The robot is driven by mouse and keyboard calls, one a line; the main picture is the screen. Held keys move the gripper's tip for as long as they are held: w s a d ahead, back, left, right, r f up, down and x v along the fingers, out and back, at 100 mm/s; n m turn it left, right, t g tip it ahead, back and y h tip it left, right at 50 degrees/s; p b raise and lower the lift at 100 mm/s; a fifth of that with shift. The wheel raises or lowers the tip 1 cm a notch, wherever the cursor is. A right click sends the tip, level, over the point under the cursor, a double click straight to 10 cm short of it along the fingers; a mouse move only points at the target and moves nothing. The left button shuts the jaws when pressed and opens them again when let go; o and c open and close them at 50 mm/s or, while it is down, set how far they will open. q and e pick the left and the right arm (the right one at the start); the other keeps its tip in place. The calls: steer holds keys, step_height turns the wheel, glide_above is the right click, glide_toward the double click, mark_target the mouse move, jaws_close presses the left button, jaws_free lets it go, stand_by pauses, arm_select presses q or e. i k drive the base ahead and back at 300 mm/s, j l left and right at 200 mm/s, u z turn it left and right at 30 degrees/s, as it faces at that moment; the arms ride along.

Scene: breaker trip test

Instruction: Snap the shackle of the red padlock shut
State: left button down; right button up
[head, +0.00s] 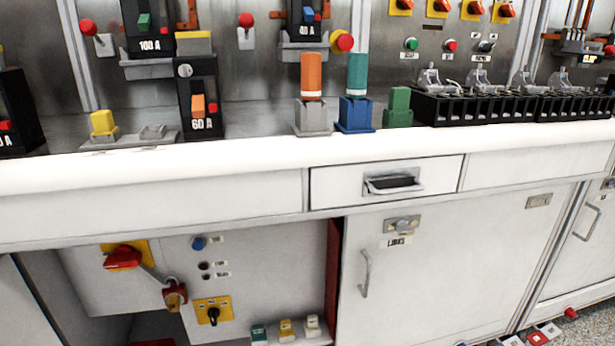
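The red padlock (175,297) is in the lower left of the head view, under the counter. It is at the lower right end of a grey bar that slants down from the red rotary handle (122,259) on its yellow plate. A small grey piece of the shackle (171,281) shows at the top of the padlock. It is too small to tell whether the shackle is open or shut, or what it passes through. Neither of my grippers is in view.
The white counter edge (150,173) overhangs the recess holding the padlock's panel. A yellow-plated switch (213,311) is close to the padlock's lower right. A cabinet door (440,265) stands right of the recess. Several breakers and plugs stand on the counter.

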mark_target(170, 275)
steer(key=k+l, duration=0.2)
steer(key=k, duration=0.35)
steer(key=k+l, duration=0.2)
steer(key=k, duration=0.3)
